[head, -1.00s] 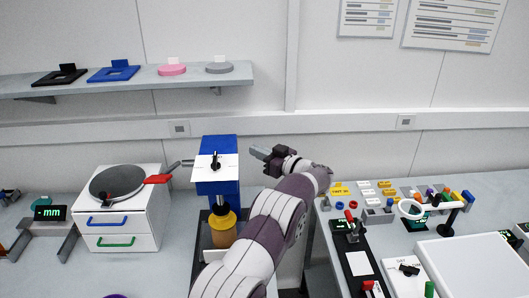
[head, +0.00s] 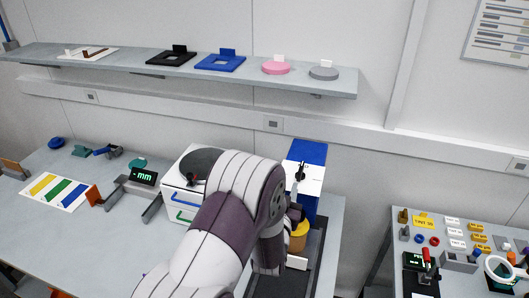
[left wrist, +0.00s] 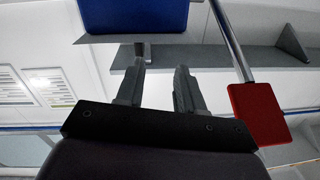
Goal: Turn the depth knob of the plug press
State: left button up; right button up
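The black depth knob (head: 300,172) stands on that plate. In the left wrist view, the blue head (left wrist: 135,14) is at the top, and a dark upright piece, seemingly the knob (left wrist: 140,49), shows beyond my fingers. My left gripper (head: 294,212) is at the front of the press, partly hidden by my arm. Its two fingers (left wrist: 158,88) are apart with nothing between them. The knob lies ahead, nearer the left-hand finger. My right gripper is not in view.
The press's rod ends in a red paddle (left wrist: 259,116), close right of my fingers. A yellow collar (head: 300,229) is under the press head. A white drawer box (head: 172,190) stands left. A shelf (head: 120,72) runs along the wall. Small parts crowd the right table.

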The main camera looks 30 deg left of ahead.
aim_at(303, 162)
pick_arm(q)
jog(key=shift+n+h, duration=0.5)
jog(key=shift+h, duration=0.2)
jog(key=w+p, duration=0.5)
jog(key=w, duration=0.5)
jog(key=shift+w+p, duration=0.15)
jog(key=shift+p, duration=0.15)
jog(key=shift+w+a, duration=0.1)
jog(key=shift+w, duration=0.2)
jog(key=shift+w+a, duration=0.1)
jog(key=shift+w, duration=0.1)
jog(key=shift+w+a+f, duration=0.15)
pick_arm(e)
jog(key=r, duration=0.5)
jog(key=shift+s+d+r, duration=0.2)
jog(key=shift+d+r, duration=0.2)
pick_arm(q)
grip_shut()
